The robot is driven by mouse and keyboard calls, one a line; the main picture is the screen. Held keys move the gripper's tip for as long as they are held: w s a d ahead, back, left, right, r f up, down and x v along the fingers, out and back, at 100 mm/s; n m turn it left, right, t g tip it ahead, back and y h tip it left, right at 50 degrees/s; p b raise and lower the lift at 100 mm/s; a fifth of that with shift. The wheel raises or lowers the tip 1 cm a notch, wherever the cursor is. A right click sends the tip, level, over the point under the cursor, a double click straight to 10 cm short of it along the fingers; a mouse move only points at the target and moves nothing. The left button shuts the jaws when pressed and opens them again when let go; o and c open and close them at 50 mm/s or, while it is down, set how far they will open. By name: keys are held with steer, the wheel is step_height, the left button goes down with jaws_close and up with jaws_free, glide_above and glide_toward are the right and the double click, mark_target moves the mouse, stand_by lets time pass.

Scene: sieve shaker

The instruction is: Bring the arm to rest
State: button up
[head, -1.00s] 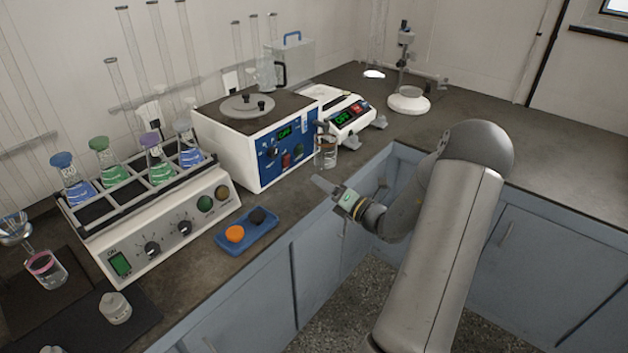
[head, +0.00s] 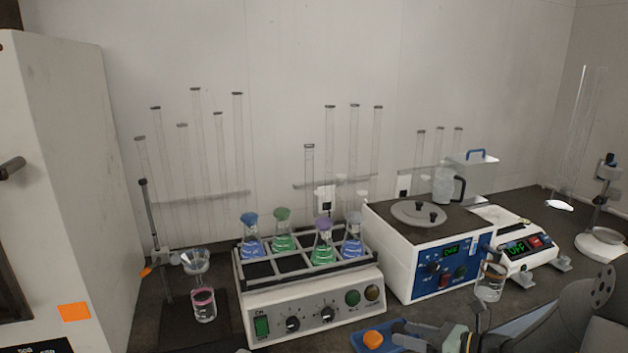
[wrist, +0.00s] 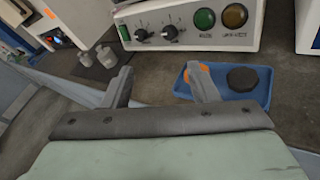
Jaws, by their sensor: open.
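My gripper (wrist: 163,86) is open, with its two grey fingers apart and nothing between them. In the wrist view the fingers point toward the dark counter, and the right finger overlaps the blue tray (wrist: 259,96) and partly hides an orange piece in it. A black round piece (wrist: 242,79) also lies in the tray. In the head view my arm comes in at the lower right corner, and its gripper end is low near the tray and partly cut off. I cannot tell whether a finger touches the tray.
A shaker with several stoppered flasks (head: 312,317) stands behind the tray. To its right are a blue-fronted bath (head: 450,268), a glass beaker (head: 490,284) and a balance (head: 526,248). A funnel over a small beaker (head: 204,305) stands left.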

steer(key=s+a+n+g+h, duration=0.2)
steer(key=s+a+n+g, duration=0.5)
steer(key=s+a+n, duration=0.3)
steer(key=s+d+r+n+g+h, duration=0.1)
steer(key=s+d+r+n+h, duration=0.1)
steer(key=s+n+h, duration=0.8)
steer(key=s+n, duration=0.3)
steer(key=n, duration=0.6)
steer(key=shift+r+g+p, duration=0.3)
steer(key=shift+p, duration=0.05)
